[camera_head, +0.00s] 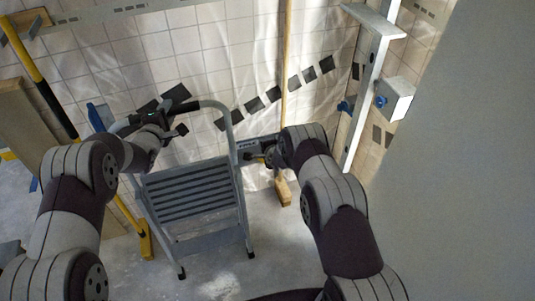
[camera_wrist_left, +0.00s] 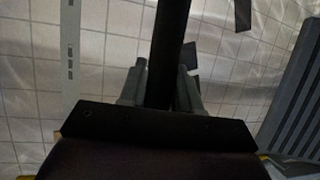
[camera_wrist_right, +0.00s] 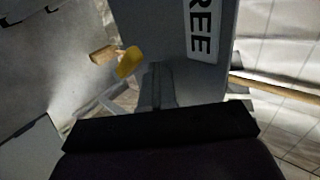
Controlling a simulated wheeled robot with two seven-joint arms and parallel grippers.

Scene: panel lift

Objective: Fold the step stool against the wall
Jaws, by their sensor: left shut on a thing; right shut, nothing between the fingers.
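The grey step stool (camera_head: 190,192) stands on the floor by the tiled wall, its ribbed step still sloping out between the side rails. Its curved top rail (camera_head: 222,110) carries a dark grip section. My left gripper (camera_head: 166,112) is shut on that dark bar (camera_wrist_left: 168,45), which passes between the fingers in the left wrist view. My right gripper (camera_head: 264,154) is shut and empty beside the stool's right side. In the right wrist view its closed fingertips (camera_wrist_right: 156,82) are at a grey panel (camera_wrist_right: 205,60) lettered "REE"; I cannot tell whether they touch it.
A yellow-handled pole (camera_head: 48,95) leans at the left. A wooden-handled broom (camera_head: 284,60) stands against the wall right of the stool. Floor in front of the stool is clear.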

